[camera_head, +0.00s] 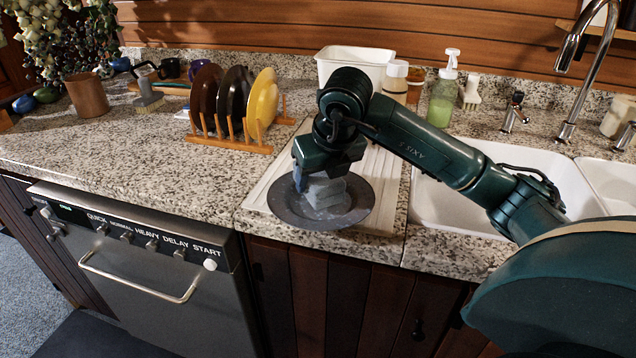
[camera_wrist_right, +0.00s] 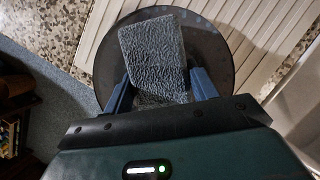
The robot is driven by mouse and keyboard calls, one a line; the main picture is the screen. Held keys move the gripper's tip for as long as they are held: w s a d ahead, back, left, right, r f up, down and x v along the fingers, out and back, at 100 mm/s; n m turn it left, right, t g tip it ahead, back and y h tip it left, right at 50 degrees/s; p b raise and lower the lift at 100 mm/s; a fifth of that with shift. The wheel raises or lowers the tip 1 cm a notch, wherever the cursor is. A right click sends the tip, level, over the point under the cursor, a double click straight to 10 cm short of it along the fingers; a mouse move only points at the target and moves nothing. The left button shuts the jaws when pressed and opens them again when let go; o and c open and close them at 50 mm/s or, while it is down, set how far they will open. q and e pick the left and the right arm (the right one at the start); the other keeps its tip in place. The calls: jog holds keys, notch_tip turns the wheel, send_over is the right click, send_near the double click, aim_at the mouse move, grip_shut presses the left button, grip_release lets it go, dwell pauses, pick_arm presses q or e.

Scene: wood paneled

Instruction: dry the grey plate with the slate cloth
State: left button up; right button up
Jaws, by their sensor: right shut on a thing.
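The grey plate (camera_head: 291,213) lies on the white ridged drainboard to the left of the sink. It also shows in the right wrist view (camera_wrist_right: 108,62), with small pale specks on its rim. The slate cloth (camera_head: 327,192) is bunched over the middle of the plate, and in the right wrist view (camera_wrist_right: 153,52) it stands between the blue fingers. My right gripper (camera_head: 315,180) is shut on the cloth, low over the plate. Whether the cloth presses on the plate under the fingers is hidden. My left gripper is not in view.
A wooden rack (camera_head: 228,144) with brown, black and yellow plates stands behind to the left. A white tub (camera_head: 352,62), a green soap bottle (camera_head: 443,95) and a tap (camera_head: 575,85) are at the back. The sink (camera_head: 460,205) is to the right. The left counter front is clear.

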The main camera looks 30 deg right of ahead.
aim_at(327, 189)
jog(key=shift+s+d+f, duration=0.15)
jog(key=shift+s+d, duration=0.15)
jog(key=shift+d, duration=0.1)
jog(key=shift+s+d+b, duration=0.35)
jog(key=shift+s+b, duration=0.05)
jog(key=shift+s, duration=0.15)
jog(key=shift+s+a+r, duration=0.2)
jog(key=shift+s+a, duration=1)
jog(key=shift+a, duration=0.25)
jog(key=shift+s+a, duration=0.1)
jog(key=shift+a, duration=0.05)
jog(key=shift+w+d+r+b, duration=0.1)
jog(key=shift+w+d+b, duration=0.4)
jog(key=shift+w+d, duration=1.05)
jog(key=shift+s+d, duration=0.1)
jog(key=shift+s, duration=0.1)
jog(key=shift+r+p, duration=2.25)
jog(key=shift+r, duration=0.8)
